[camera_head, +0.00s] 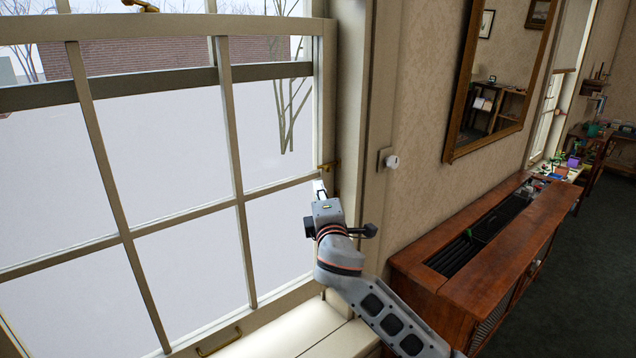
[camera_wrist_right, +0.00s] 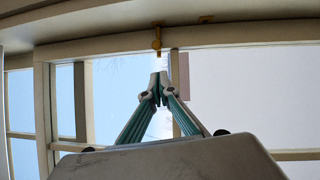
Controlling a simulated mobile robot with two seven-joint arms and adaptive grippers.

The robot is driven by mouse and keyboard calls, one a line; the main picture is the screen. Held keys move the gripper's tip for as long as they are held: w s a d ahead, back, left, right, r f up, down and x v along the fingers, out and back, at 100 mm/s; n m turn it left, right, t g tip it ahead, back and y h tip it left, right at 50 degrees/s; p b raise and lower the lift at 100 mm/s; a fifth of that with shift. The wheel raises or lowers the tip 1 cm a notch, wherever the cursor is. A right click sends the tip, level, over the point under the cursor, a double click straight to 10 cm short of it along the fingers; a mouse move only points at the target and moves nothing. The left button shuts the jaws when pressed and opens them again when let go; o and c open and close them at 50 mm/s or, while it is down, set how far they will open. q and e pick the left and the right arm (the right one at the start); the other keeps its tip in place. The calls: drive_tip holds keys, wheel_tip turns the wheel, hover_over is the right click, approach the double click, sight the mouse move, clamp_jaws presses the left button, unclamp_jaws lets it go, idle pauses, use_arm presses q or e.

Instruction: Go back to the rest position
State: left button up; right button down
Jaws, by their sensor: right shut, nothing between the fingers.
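My right arm reaches up from the bottom of the head view. Its gripper (camera_head: 320,188) is in front of the right side of a white sash window (camera_head: 240,190). In the right wrist view the fingers of my right gripper (camera_wrist_right: 160,88) are closed together with nothing between them. A brass catch (camera_wrist_right: 156,40) on the window frame shows just beyond the fingertips. In the head view this brass catch (camera_head: 330,166) is close to the gripper; I cannot tell whether they touch. My left gripper is not in view.
A brass handle (camera_head: 220,341) is on the window's bottom rail above the sill (camera_head: 300,335). A wooden cabinet (camera_head: 440,280) with a dark slotted top stands right of my arm. Dark floor (camera_head: 585,260) is clear at right.

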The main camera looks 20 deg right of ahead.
drive_tip(key=d+r+v, duration=0.1)
drive_tip(key=v, duration=0.5)
drive_tip(key=s+a+f+m+g+y, duration=0.1)
drive_tip(key=s+f, duration=0.3)
drive_tip(key=f, duration=0.5)
drive_tip(key=s+a+f+m+g+y, duration=0.2)
drive_tip(key=s+f, duration=0.1)
drive_tip(key=f, duration=0.6)
drive_tip(key=s+a+f+m+g+y, duration=0.1)
drive_tip(key=s+f, duration=0.3)
drive_tip(key=f, duration=0.5)
drive_tip(key=s+f+m+g+y, duration=0.1)
drive_tip(key=s+f+m, duration=0.3)
drive_tip(key=s+f, duration=0.4)
drive_tip(key=s+f+m+g+y, duration=0.1)
drive_tip(key=s+f+m+g, duration=0.2)
drive_tip(key=s+f, duration=0.6)
drive_tip(key=s+m, duration=0.1)
drive_tip(key=s, duration=0.5)
drive_tip(key=shift+f+m, duration=0.15)
drive_tip(key=shift+m, duration=0.15)
drive_tip(key=shift+a, duration=0.1)
